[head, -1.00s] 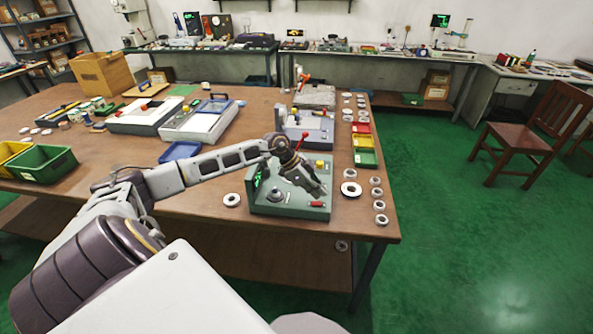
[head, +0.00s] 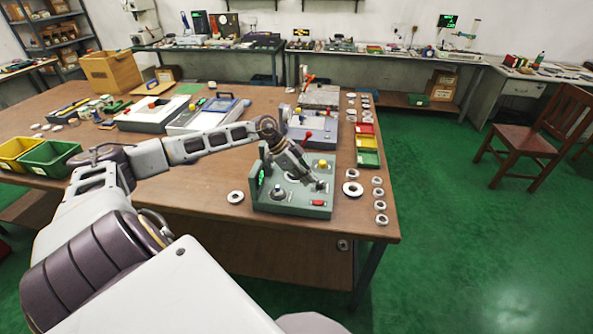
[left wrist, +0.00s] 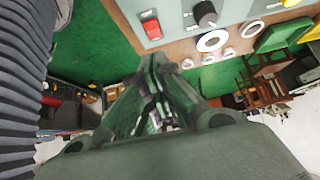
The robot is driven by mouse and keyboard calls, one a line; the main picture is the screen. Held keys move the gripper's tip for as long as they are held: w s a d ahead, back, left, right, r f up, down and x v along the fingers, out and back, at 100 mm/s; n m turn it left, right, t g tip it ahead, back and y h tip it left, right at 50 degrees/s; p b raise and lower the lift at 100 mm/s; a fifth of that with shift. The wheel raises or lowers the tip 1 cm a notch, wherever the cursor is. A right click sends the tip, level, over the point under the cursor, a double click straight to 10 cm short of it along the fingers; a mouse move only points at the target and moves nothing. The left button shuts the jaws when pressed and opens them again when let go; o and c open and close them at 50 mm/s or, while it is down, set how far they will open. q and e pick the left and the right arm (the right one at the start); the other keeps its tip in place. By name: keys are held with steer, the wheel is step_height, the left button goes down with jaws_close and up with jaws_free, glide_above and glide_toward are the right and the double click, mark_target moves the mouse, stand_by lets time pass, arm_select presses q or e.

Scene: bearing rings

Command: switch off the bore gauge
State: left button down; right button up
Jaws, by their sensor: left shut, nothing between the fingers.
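The bore gauge appears to be the grey-green bench unit (head: 285,208) near the table's front right corner, with a lit green display at its left. A red switch (head: 318,203) sits at its front right edge. The red switch also shows in the left wrist view (left wrist: 151,28), beside a black knob (left wrist: 205,14). My left gripper (head: 312,180) is shut and empty, pointing down over the right part of the unit, behind the red switch. In the left wrist view its fingertips (left wrist: 160,62) appear below the switch; contact cannot be told. My right gripper is not in view.
A metal ring (head: 236,197) lies left of the unit, and several rings (head: 352,189) lie to its right. Red, yellow and green trays (head: 367,143) stand behind those. A grey device with a red lever (head: 325,132) is behind the unit. Green floor lies beyond the table's right edge.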

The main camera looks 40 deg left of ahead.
arm_select(q)
steer(key=shift+s+a+r, duration=0.5)
steer(key=shift+a+r, duration=0.15)
steer(key=shift+a, duration=0.15)
steer(key=shift+s+a+r, duration=0.45)
steer(key=shift+a+r, duration=0.2)
steer(key=shift+a, duration=0.15)
steer(key=shift+r, duration=0.1)
